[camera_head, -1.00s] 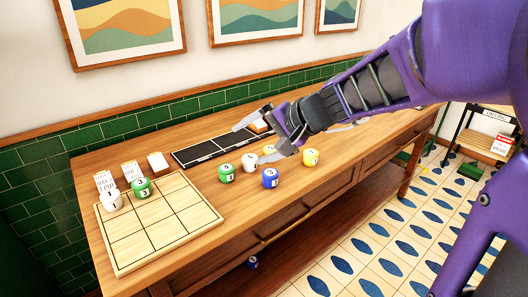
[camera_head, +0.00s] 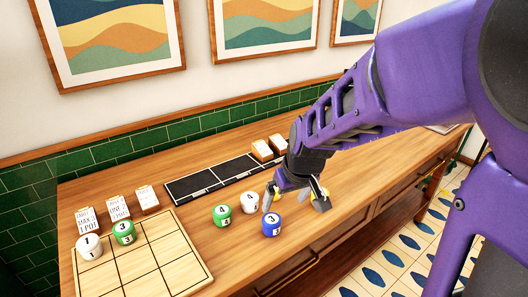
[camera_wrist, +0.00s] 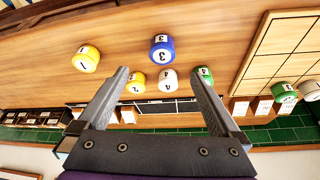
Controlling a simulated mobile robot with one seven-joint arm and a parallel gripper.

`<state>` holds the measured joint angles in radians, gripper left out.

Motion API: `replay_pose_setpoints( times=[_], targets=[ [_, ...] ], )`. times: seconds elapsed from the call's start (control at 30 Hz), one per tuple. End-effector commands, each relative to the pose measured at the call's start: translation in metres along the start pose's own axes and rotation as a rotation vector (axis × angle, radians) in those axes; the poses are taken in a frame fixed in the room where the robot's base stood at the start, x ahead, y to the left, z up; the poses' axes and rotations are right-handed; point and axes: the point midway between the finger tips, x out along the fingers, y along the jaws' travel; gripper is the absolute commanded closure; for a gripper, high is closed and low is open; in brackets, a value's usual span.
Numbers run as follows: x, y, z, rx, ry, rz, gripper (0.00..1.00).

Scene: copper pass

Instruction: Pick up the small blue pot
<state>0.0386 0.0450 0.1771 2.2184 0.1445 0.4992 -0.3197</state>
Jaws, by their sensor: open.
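A blue pot (camera_head: 272,226) marked 3 stands on the wooden table near its front edge. It also shows in the wrist view (camera_wrist: 162,49), upper middle, just beyond the gap between the fingertips. My gripper (camera_head: 296,198) is above the table, up and to the right of the blue pot in the head view. In the wrist view its two fingers (camera_wrist: 162,76) are spread apart with nothing held between them.
A white pot (camera_head: 249,202) and a green pot (camera_head: 222,216) stand close left of the blue one. Yellow pots (camera_wrist: 85,59) (camera_wrist: 136,82) show in the wrist view. A gridded board (camera_head: 150,268) with two pots is at left; a black strip (camera_head: 210,180) lies behind.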

Motion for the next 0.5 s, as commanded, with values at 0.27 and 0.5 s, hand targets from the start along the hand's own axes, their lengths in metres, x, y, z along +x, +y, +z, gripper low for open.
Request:
replay_pose_setpoints(
  times=[0.27, 0.5],
  targets=[
    [0.066, -0.001, 0.002, 0.001, 0.0, -0.002, 0.0],
    [0.093, -0.001, 0.0, 0.001, 0.002, 0.0, 0.0]
  ],
)
